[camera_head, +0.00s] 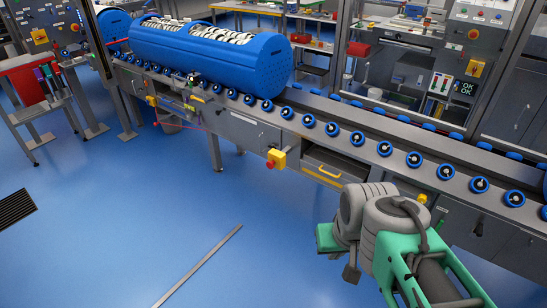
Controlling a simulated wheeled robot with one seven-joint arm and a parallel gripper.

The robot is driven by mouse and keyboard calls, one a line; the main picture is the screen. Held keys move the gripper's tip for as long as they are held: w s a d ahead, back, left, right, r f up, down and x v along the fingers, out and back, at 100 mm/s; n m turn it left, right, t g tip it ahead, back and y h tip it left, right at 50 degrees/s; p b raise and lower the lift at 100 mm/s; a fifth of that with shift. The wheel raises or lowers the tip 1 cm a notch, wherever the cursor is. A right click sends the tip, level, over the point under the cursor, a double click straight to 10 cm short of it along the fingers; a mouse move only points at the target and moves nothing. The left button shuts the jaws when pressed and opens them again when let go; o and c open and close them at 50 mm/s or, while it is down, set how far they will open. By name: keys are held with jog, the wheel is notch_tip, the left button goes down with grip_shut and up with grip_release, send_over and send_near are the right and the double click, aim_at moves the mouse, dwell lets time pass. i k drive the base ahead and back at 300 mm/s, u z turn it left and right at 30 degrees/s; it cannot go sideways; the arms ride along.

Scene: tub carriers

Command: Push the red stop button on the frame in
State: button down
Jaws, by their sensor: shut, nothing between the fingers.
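A red stop button (270,163) sticks out of a yellow box (278,156) on the front of the conveyor frame (250,131), below the rollers and near the picture's middle. My gripper (351,274) shows as a small dark piece below my grey and green wrist, to the right of the button and nearer to me. It is shut and empty, and apart from the button. My wrist hides part of the gripper. The front of the button is in clear view.
A blue tub carrier (212,55) with pale pieces lies on the conveyor at the back left. A drawer with a yellow handle (329,172) sits right of the button. Another yellow box (422,198) is behind my arm.

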aim_at(269, 165)
jog(key=u, duration=0.25)
jog(key=i, duration=0.95)
jog(key=u, duration=1.15)
jog(key=i, duration=0.7)
jog(key=u, duration=0.6)
